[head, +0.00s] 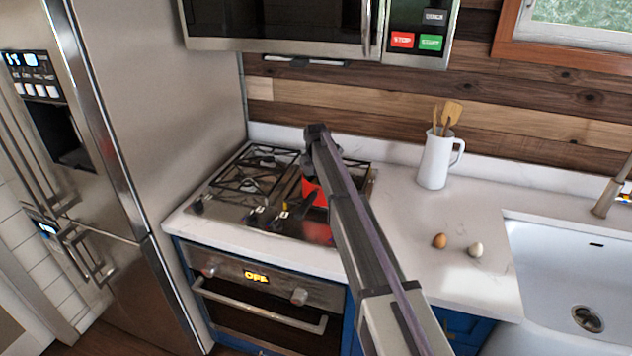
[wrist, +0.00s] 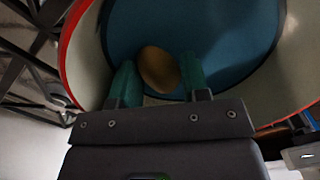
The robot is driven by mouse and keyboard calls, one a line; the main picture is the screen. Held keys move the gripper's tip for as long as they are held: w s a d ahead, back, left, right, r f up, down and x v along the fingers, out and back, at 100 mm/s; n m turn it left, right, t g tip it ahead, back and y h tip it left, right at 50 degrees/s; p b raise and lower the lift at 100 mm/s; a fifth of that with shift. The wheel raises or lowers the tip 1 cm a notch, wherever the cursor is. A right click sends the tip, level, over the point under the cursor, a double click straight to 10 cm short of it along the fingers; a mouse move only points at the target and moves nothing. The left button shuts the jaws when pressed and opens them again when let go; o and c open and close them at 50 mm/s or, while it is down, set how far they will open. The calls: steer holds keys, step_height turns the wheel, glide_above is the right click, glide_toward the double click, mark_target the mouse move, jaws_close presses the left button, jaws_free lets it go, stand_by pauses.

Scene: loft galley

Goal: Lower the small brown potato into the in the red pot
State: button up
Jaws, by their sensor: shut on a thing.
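The red pot (head: 314,192) sits on the stove, partly hidden behind my arm in the head view. In the wrist view its red rim (wrist: 68,50) and pale inner wall (wrist: 88,62) surround a blue inner bottom (wrist: 225,40). My gripper (wrist: 157,75) is over the pot opening, its two green fingers shut on the small brown potato (wrist: 158,66). The potato shows against the blue bottom; I cannot tell whether it touches it. In the head view the potato and the fingers are hidden.
The stove (head: 235,190) has black grates around the pot. A brown egg-shaped thing (head: 439,241) and a pale one (head: 475,250) lie on the counter. A white jug (head: 436,160) with wooden utensils stands at the back. The microwave (head: 290,22) hangs above; the sink (head: 570,270) is at right.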

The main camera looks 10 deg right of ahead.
steer(key=o, duration=1)
step_height(320, 180, up, 11)
steer(key=p, duration=1)
steer(key=shift+f+p, duration=0.15)
steer(key=shift+p, duration=0.25)
steer(key=shift+m, duration=0.9)
steer(key=s+d+f+m+b, duration=0.1)
steer(key=s+f+m+b, duration=0.1)
steer(key=s+m, duration=0.6)
steer(key=s+d+f+m+b, duration=0.1)
steer(key=s+f+m+b, duration=0.2)
steer(key=s+m, duration=0.5)
steer(key=s+d+f+m+b, duration=0.1)
steer(key=s+m, duration=0.7)
steer(key=s, duration=2)
steer(key=shift+s+f+b, duration=0.35)
steer(key=shift+f+b, duration=0.35)
